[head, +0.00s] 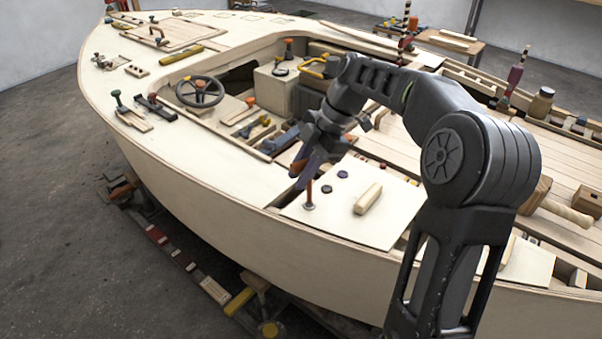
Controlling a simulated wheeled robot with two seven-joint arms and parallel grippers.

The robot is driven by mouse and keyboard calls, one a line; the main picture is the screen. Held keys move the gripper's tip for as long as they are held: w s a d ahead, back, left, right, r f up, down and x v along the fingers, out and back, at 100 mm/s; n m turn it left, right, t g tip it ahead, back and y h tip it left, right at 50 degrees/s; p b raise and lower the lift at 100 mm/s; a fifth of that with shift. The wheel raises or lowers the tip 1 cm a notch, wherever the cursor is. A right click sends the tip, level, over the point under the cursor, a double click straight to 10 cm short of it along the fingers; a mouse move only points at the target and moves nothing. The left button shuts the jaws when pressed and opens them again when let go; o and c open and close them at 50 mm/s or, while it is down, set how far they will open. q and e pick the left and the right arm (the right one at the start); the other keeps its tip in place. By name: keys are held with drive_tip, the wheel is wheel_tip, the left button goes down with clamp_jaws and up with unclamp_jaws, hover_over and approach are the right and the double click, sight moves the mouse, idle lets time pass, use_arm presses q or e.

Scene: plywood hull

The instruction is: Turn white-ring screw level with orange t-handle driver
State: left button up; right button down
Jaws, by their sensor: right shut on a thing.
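My right gripper (306,166) reaches down over the pale panel (335,215) on the near side of the hull. It is shut on what looks like the orange t-handle driver (298,167); an orange-brown end shows beside the fingers. A thin reddish upright shaft (309,192) stands below the gripper, with its foot at a small dark round spot on the panel. I cannot tell whether the shaft belongs to the driver. Two dark round screw heads (327,189) (342,174) sit to its right. No white ring can be made out. My left gripper is out of view.
A pale wooden block (368,198) lies on the panel to the right. A steering wheel (200,91) and a cockpit with loose tools (255,130) lie behind left. A dark open gap (288,195) borders the panel. My right arm hides part of the deck.

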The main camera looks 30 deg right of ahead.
idle(0.3)
drive_tip(key=shift+w+d+m+t+h+b, duration=0.3)
drive_tip(key=shift+m+t+h+b, duration=0.45)
drive_tip(key=shift+m, duration=1.75)
drive_tip(key=shift+w+d+m+t+h+b, duration=0.35)
drive_tip(key=shift+m+h, duration=0.7)
drive_tip(key=shift+m, duration=1.45)
drive_tip(key=shift+w+d+m+t+h+b, duration=0.15)
drive_tip(key=shift+d+m+t+h+b, duration=0.4)
drive_tip(key=shift+m, duration=1.95)
drive_tip(key=shift+a+f+h, duration=0.2)
drive_tip(key=shift+a+h, duration=0.05)
drive_tip(key=shift+h, duration=0.1)
